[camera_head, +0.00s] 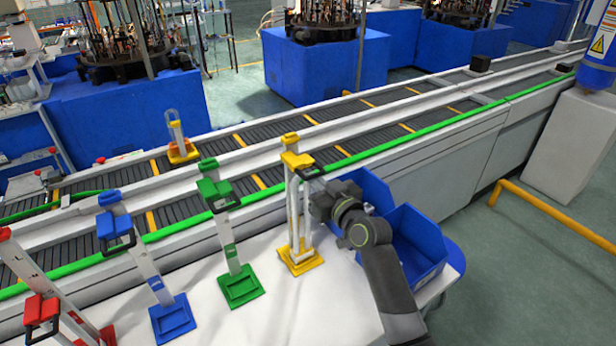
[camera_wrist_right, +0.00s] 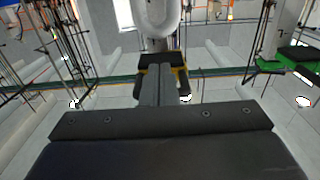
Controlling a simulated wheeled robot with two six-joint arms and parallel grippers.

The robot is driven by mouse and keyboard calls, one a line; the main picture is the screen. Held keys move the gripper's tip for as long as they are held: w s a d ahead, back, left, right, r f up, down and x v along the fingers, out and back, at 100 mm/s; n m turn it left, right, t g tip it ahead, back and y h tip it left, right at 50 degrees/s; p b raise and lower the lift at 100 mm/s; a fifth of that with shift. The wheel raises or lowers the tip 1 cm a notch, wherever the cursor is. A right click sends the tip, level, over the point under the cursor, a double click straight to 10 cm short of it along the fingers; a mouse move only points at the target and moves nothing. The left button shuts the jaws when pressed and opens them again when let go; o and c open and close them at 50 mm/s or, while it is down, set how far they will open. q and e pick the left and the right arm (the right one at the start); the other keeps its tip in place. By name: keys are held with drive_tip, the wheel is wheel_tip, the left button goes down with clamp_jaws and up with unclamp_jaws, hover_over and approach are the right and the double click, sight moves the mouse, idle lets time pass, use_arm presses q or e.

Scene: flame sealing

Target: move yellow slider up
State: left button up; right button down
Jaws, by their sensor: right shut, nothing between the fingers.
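The yellow stand has a square yellow base (camera_head: 301,261) on the white table and a pale upright post. The yellow slider (camera_head: 296,160) sits high on that post, just below its yellow top cap (camera_head: 290,138). A black handle (camera_head: 309,171) juts from the slider towards my right arm. My right gripper (camera_head: 316,183) is shut, with its fingertips at or just under this handle; contact is unclear. In the right wrist view the shut fingers (camera_wrist_right: 161,87) point at the black handle (camera_wrist_right: 161,60), with bits of yellow beside it. My left gripper is not in view.
Green (camera_head: 215,190), blue (camera_head: 115,228) and red (camera_head: 42,310) sliders stand on posts to the left. Blue bins (camera_head: 419,250) lie right of the yellow stand, close beside my right arm. A conveyor (camera_head: 240,160) with a green rail runs behind, carrying a yellow-based holder (camera_head: 182,152).

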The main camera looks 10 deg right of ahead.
drive_tip(key=f+v, duration=0.1)
drive_tip(key=v, duration=0.9)
drive_tip(key=shift+f+b, duration=0.25)
drive_tip(key=shift+b, duration=0.05)
idle(0.4)
